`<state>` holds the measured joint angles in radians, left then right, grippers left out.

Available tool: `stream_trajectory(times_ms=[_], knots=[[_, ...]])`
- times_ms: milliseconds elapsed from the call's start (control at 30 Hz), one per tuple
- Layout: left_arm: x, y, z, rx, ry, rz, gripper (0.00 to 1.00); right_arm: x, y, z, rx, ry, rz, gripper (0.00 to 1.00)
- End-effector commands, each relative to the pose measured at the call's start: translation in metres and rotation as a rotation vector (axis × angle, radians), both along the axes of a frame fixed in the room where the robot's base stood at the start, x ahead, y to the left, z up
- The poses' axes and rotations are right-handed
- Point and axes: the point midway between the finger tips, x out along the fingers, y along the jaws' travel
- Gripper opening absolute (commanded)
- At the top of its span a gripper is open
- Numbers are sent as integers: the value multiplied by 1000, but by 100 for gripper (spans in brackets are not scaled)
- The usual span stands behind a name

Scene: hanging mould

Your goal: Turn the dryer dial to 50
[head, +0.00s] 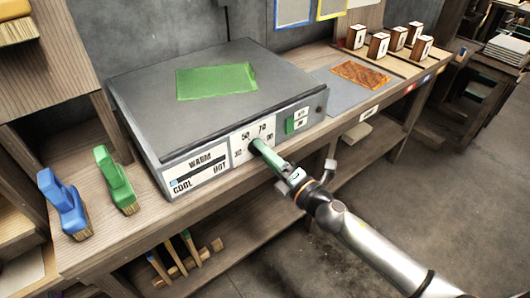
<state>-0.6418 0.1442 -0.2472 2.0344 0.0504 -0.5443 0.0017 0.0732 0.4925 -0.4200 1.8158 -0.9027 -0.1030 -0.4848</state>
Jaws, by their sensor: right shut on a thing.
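The dryer (168,110) is a grey box on the wooden bench. Its dark dial (254,146) is on the front face, on a white plate marked 30, 50, 70 and 90. My right gripper (263,151) reaches in from the lower right and is shut on the dial. The gripper covers most of the dial, so I cannot tell which number it points to. A gauge (200,172) marked COOL, WARM and HOT is left of the dial, with a blue mark at its COOL end. My left gripper is not in view.
A green sheet (216,82) lies on the dryer. A green switch (290,125) is right of the dial. Blue (62,205) and green (115,180) brushes stand at left. An orange patterned sheet (360,74) and several small blocks (378,46) are at right. Floor is clear at lower right.

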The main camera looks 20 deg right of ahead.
Motion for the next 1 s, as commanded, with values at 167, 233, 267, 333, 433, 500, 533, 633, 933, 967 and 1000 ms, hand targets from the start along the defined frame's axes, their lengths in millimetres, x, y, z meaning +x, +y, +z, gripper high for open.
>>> stream_trajectory(times_ms=[167,233,267,333,433,500,533,633,933,967,1000], knots=[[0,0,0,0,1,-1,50,0,0,1,-52,-20,0,0],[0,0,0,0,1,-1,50,0,0,1,-62,-23,0,0],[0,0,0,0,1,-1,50,0,0,0,-66,-25,1,0],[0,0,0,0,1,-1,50,0,0,0,-71,-27,0,0],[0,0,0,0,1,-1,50,0,0,0,-75,-28,1,0],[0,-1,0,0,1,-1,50,0,0,0,-75,-28,1,0],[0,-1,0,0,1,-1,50,0,0,0,-75,-28,1,0],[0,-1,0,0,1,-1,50,0,0,0,-74,-28,1,0],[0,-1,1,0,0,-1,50,0,0,0,-73,-27,1,74],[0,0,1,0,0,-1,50,0,0,0,-73,-27,1,77],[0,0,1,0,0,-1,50,0,0,0,-73,-27,1,80]])
